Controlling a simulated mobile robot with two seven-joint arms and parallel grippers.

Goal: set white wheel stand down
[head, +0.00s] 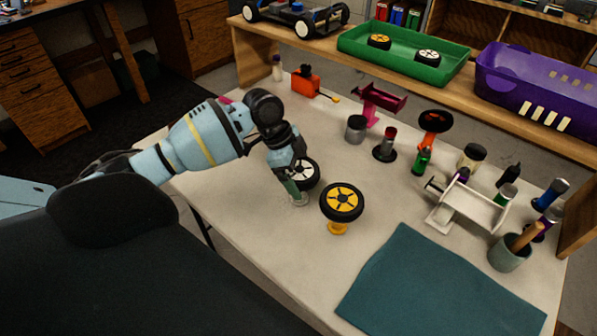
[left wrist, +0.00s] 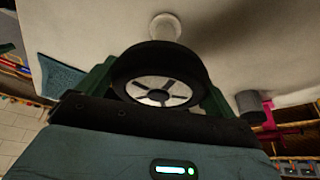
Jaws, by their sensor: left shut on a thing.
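The white wheel stand (head: 299,201) is upright with its foot at the tabletop, partly behind my gripper; I cannot tell whether it touches the table. A black tyre with a white spoked wheel (head: 305,174) sits at its top. In the left wrist view the white wheel (left wrist: 155,93) lies between the two green fingers, with the white stand (left wrist: 165,27) beyond it. My left gripper (head: 297,182) is shut on this wheel and stand. The right gripper is not in view.
A yellow wheel (head: 343,199) on a yellow stand (head: 338,228) is close on the right. A teal mat (head: 430,285) lies at the front right. Bottles, a grey can (head: 356,129) and a white rack (head: 466,208) stand farther right. The table's left part is clear.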

